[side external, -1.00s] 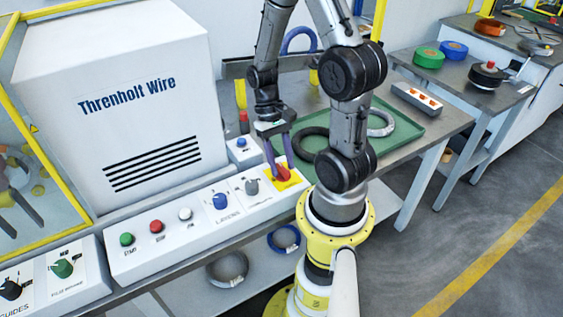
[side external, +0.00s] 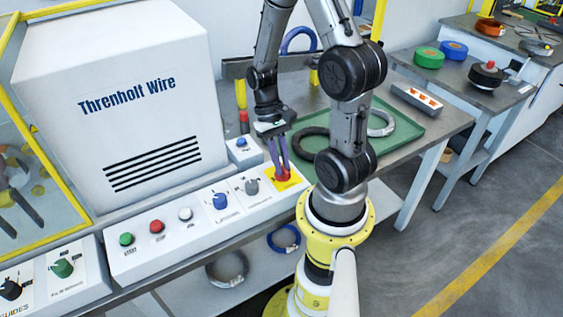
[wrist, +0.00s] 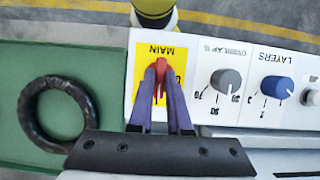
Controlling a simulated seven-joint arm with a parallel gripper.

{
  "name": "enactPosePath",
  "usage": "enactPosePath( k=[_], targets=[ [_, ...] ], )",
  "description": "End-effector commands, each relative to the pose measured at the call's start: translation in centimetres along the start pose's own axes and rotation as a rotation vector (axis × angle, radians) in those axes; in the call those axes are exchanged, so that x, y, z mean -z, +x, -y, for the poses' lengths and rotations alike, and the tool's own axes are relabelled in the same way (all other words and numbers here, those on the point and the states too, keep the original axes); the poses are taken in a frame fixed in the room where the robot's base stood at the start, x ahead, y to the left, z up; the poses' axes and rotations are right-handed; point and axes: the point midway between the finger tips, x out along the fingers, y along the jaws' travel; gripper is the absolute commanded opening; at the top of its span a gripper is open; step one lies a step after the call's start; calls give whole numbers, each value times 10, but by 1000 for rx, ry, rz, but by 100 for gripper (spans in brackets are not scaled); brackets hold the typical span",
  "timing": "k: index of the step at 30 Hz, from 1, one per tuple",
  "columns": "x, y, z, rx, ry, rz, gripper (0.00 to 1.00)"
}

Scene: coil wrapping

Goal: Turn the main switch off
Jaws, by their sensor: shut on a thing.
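The main switch is a red rotary knob (wrist: 161,68) on a yellow plate (wrist: 144,56) marked MAIN, at the right end of the white control panel. It also shows in the side view as a red knob (side external: 282,176), partly hidden by the fingers. My gripper (wrist: 161,75) reaches down over the panel, its two purple fingers shut on the red knob, one on each side. In the wrist view the knob's handle lies along the picture's vertical. The fingers also show in the side view (side external: 280,170). The switch's position markings are hidden or too small to read.
A grey overlap knob (wrist: 226,80) and a blue layers knob (wrist: 276,88) sit beside the switch. The panel also has white, red and green buttons. A green tray (side external: 400,150) holding dark and grey coils lies beside the panel. The large white machine (side external: 120,100) stands behind.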

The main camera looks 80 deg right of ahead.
Motion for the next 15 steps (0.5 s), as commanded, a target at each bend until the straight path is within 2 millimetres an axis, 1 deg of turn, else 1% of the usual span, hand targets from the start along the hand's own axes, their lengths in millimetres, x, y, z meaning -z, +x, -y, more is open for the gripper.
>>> enactPosePath(
  k=[8,15],
  targets=[
    [0,0,1,-53,-127,0,0],
    [0,-1,3,-135,-325,-2,0]
  ],
)
